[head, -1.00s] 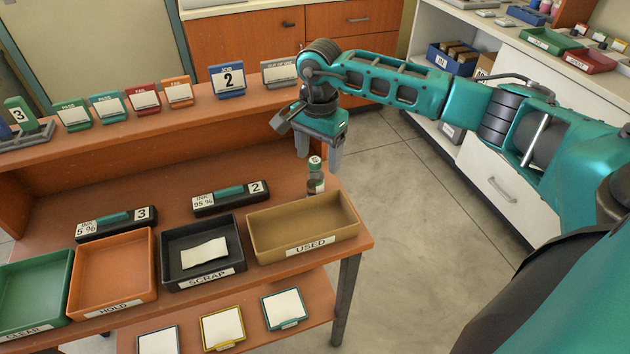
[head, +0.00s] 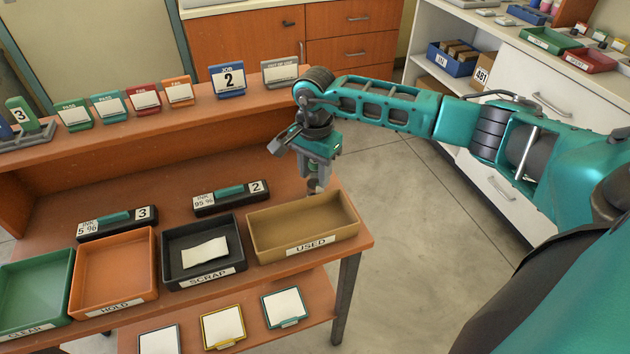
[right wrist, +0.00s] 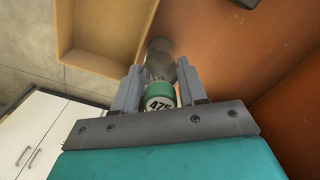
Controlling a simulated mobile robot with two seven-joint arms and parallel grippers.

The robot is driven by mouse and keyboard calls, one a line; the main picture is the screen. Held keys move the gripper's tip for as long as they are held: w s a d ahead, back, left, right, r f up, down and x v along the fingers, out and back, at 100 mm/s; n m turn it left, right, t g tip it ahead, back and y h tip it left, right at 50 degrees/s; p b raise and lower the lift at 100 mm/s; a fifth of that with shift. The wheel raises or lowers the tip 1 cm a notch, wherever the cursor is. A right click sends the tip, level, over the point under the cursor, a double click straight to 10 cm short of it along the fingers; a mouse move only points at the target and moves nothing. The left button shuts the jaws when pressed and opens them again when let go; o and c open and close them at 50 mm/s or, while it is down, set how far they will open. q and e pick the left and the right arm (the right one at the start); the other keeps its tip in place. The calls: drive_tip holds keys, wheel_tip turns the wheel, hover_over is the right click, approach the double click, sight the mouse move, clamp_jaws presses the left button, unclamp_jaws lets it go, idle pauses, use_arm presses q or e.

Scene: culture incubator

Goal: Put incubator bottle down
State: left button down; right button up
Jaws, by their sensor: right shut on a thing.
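The incubator bottle (head: 314,187) is small, with a clear grey body and a green cap; it stands on the wooden bench just behind the back right of the USED tray. In the right wrist view the bottle (right wrist: 160,60) is between the two fingers, its cap marked 475 facing the camera. My right gripper (head: 318,178) points down from above and is shut on the bottle. In the head view the fingers and palm hide most of the bottle. My left gripper is not in view.
The tan USED tray (head: 304,248) is empty and close in front of the gripper. The black SCRAP tray (head: 208,281) holds a white slip. A black block marked 2 (head: 230,199) lies to the left. The bench's right edge is close by.

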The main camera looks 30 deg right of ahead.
drive_tip(key=c, duration=0.4)
wheel_tip(320, 180, up, 20)
drive_tip(key=s+a+f+n, duration=0.2)
drive_tip(key=a+f+n, duration=0.1)
drive_tip(key=n, duration=0.1)
drive_tip(key=s+a+f+n, duration=0.2)
drive_tip(key=a+n, duration=0.2)
drive_tip(key=n, duration=0.1)
drive_tip(key=s+a+f+n, duration=0.2)
drive_tip(key=a+f+n, duration=0.1)
drive_tip(key=a+n, duration=0.1)
drive_tip(key=shift+s+f+n, duration=0.35)
drive_tip(key=shift+s+n, duration=0.05)
drive_tip(key=shift+n, duration=0.1)
